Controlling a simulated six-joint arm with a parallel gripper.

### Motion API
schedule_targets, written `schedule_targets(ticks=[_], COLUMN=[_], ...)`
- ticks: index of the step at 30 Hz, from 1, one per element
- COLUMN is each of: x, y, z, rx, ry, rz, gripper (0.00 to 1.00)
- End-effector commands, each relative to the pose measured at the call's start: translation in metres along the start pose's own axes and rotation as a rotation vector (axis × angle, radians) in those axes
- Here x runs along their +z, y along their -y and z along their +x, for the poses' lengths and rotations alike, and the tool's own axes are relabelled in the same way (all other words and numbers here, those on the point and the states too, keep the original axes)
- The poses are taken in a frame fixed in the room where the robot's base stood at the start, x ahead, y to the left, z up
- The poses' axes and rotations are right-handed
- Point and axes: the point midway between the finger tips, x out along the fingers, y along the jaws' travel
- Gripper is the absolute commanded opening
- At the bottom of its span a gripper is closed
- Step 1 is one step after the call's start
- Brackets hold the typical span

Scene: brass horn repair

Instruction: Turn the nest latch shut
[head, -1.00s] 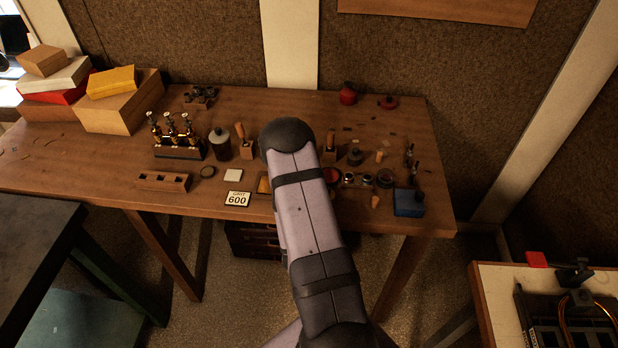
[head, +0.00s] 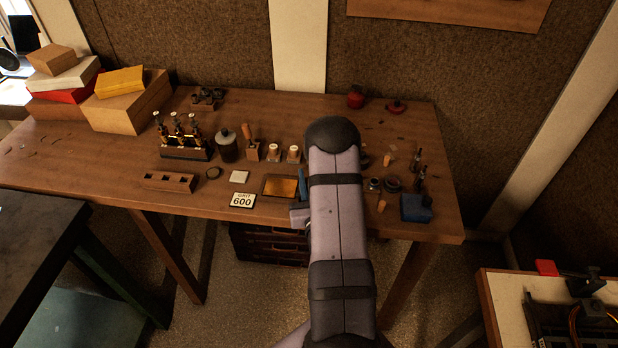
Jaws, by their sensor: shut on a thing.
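My arm (head: 335,215) reaches over the front of the wooden bench and hides what is behind it. My gripper's jaws do not show; they are behind the arm. A narrow blue upright piece (head: 302,184) and a grey block (head: 299,214) show just left of the arm at the bench's front edge. I cannot tell whether they belong to a fixture or to my wrist. I cannot make out the nest or its latch in this view.
Left of the arm are an amber-filled tray (head: 281,187), a "600" grit card (head: 242,200) and small wooden blocks (head: 272,153). A valve rack (head: 185,140) stands further left. Right of the arm are dark round parts (head: 392,184) and a blue box (head: 416,208).

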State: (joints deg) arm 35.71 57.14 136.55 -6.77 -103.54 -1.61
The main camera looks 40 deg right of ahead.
Motion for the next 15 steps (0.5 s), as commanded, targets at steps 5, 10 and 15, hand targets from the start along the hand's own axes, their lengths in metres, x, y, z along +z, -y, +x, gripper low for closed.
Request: schedule_targets(ticks=[5,10,15], x=[-0.0008,-0.0006,-0.0039], y=[0.0000,0.0001,0.0001], z=[0.0004,0.0003,0.0006], rx=[0.000,0.000,0.000], ry=[-0.002,-0.001,-0.003], rz=[0.000,0.000,0.000], gripper=[0.28,0.28,0.28])
